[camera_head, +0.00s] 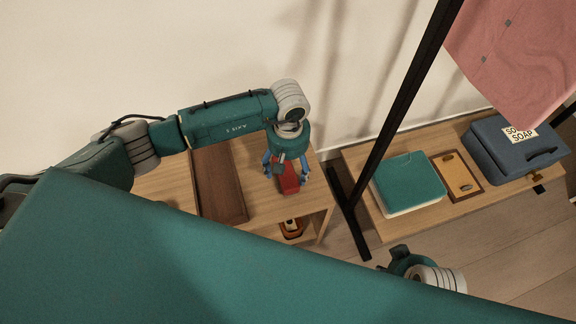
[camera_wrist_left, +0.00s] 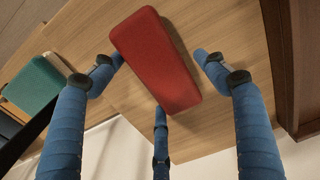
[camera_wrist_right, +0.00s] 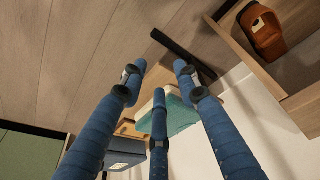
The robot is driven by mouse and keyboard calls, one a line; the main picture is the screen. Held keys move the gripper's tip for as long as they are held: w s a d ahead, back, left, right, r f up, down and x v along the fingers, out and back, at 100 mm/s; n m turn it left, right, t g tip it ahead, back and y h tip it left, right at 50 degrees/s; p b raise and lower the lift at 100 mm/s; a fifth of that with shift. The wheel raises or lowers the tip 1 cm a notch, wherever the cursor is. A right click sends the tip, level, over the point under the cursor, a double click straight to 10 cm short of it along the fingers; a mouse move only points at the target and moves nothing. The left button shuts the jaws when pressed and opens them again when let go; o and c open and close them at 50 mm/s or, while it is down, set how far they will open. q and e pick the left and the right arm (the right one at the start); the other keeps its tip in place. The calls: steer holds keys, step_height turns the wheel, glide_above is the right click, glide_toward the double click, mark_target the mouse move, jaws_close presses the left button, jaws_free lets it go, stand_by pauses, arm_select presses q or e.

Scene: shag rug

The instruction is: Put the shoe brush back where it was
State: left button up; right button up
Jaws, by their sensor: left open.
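A red block with rounded edges (camera_head: 290,180), which may be the shoe brush, lies on a wooden cabinet top (camera_head: 262,207). The block (camera_wrist_left: 155,60) fills the middle of the left wrist view; no bristles show. My left gripper (camera_head: 287,172) is right over it, open, with its blue fingers spread around the block (camera_wrist_left: 159,75). I cannot tell whether any finger touches it. My right gripper (camera_wrist_right: 159,72) has its fingers apart with nothing between them, above the floor side of the cabinet. In the head view only my right wrist shows.
A brown tray or board (camera_head: 219,185) lies left of the block. An orange-brown object (camera_wrist_right: 266,33) sits in the cabinet's open shelf. A black rack post (camera_head: 398,100) stands between cabinet and low bench, which holds a teal box (camera_head: 408,182), a small tray (camera_head: 457,176) and a blue soap case (camera_head: 510,150).

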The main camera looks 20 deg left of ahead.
mark_target(289, 166)
arm_select(q)
steer(key=shift+r, duration=0.1)
step_height(289, 166, up, 2)
steer(key=shift+w+r+p, duration=0.1)
steer(key=shift+p, duration=0.25)
step_height(289, 166, up, 10)
steer(key=p, duration=0.1)
arm_select(e)
step_height(289, 166, down, 7)
steer(key=shift+s+r, duration=0.15)
steer(key=shift+s, duration=0.3)
arm_select(q)
steer(key=shift+d, duration=0.1)
